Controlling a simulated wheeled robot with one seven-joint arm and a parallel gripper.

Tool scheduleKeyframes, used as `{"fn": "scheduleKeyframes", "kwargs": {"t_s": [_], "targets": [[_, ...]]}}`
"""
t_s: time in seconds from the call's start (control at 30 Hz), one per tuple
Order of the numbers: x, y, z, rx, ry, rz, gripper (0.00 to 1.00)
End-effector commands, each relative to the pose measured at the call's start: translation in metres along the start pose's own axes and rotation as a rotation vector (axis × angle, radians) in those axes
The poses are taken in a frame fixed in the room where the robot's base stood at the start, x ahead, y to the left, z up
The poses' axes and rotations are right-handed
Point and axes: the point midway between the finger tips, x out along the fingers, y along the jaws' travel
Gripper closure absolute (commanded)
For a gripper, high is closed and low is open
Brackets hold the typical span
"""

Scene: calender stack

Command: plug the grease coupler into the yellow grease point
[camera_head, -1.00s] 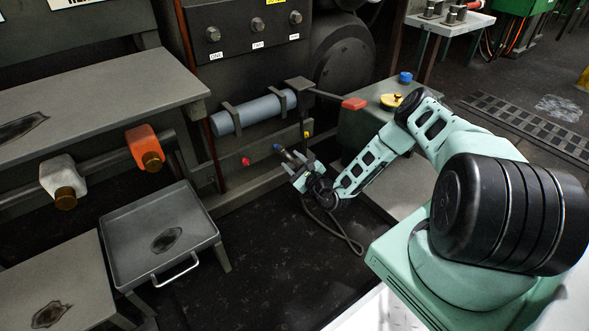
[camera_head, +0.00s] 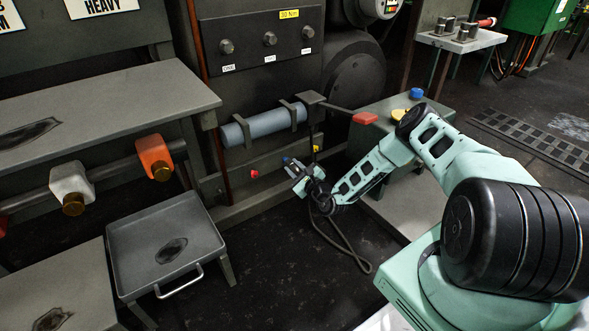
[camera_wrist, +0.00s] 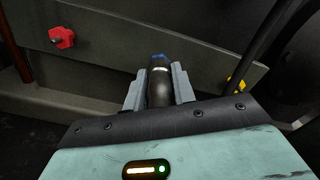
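The yellow grease point (camera_wrist: 235,84) is on the dark machine panel, right of my gripper in the wrist view; it is small in the head view (camera_head: 315,148). My gripper (camera_wrist: 158,90) is shut on the grease coupler (camera_wrist: 159,92), a dark cylinder with a pale band, pointing at the panel. A blue grease point (camera_wrist: 158,56) shows just beyond the coupler's tip, partly hidden by it; I cannot tell whether they touch. In the head view my gripper (camera_head: 298,174) is low before the panel, left of and below the yellow point.
A red grease point (camera_wrist: 62,37) is on the panel to the left. A dark hose (camera_head: 340,245) loops down from my gripper to the floor. A grey-blue cylinder (camera_head: 262,125) in brackets and a red-ended lever (camera_head: 365,118) are above. A tray table (camera_head: 140,235) stands at left.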

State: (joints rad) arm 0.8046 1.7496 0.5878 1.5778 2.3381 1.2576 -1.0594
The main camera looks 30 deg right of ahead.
Motion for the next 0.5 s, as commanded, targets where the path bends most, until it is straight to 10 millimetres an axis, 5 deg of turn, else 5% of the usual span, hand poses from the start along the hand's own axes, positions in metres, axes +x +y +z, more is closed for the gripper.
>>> {"fn": "scheduleKeyframes", "kwargs": {"t_s": [0.5], "targets": [[-0.0011,-0.0001,0.0004,0.000,0.000,0.000,1.00]]}}
